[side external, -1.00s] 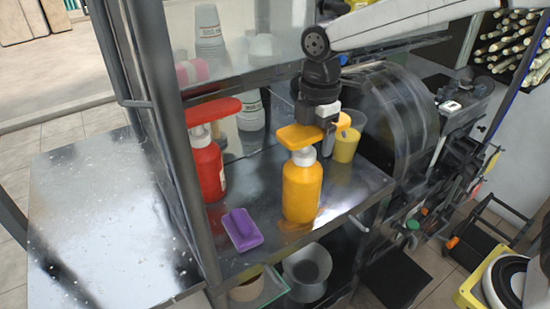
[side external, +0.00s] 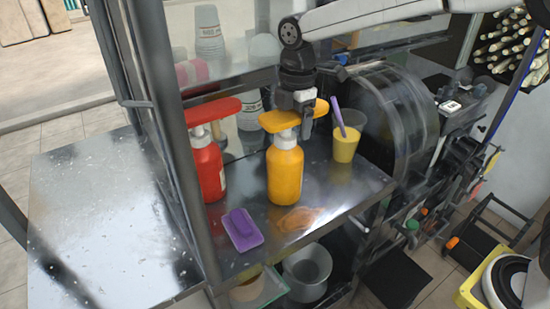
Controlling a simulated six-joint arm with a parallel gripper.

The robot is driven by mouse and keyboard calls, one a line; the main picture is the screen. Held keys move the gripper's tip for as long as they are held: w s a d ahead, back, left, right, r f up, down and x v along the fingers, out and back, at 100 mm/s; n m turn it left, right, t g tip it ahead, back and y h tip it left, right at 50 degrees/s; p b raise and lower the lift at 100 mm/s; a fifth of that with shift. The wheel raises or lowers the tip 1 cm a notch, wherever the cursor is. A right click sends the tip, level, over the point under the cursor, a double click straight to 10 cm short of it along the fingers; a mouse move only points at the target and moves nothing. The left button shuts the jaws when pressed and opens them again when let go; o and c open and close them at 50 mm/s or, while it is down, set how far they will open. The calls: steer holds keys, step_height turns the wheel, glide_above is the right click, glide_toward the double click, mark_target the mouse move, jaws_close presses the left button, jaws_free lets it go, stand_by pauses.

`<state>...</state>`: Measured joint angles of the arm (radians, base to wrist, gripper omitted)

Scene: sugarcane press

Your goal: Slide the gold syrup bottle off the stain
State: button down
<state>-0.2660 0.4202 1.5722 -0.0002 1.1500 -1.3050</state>
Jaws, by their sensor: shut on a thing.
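The gold syrup bottle (side external: 285,174) stands upright on the metal shelf, with a wide orange pump head (side external: 272,121) on a white collar. My gripper (side external: 301,119) is at the right part of that pump head and shut on it. The fingers are small and partly hidden against the head. A brown-orange stain (side external: 298,219) lies on the shelf in front of the bottle and a little to its right. The bottle's base is behind the stain; I cannot tell if its edge still touches it.
A red pump bottle (side external: 207,168) stands close to the left. A purple sponge-like block (side external: 241,229) lies at the front left. A cup of yellow liquid with a purple stick (side external: 346,143) stands at the right. The shelf's front edge is near the stain.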

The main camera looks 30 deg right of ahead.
steer(key=w, duration=0.6)
steer(key=shift+w, duration=0.15)
steer(key=shift+r, duration=0.1)
stand_by(0.3)
jaws_free()
steer(key=shift+r, duration=0.1)
step_height(320, 180, up, 8)
steer(key=shift+f, duration=0.2)
stand_by(0.4)
steer(key=shift+r, duration=0.15)
step_height(320, 180, up, 10)
stand_by(1.1)
steer(key=shift+f, duration=0.2)
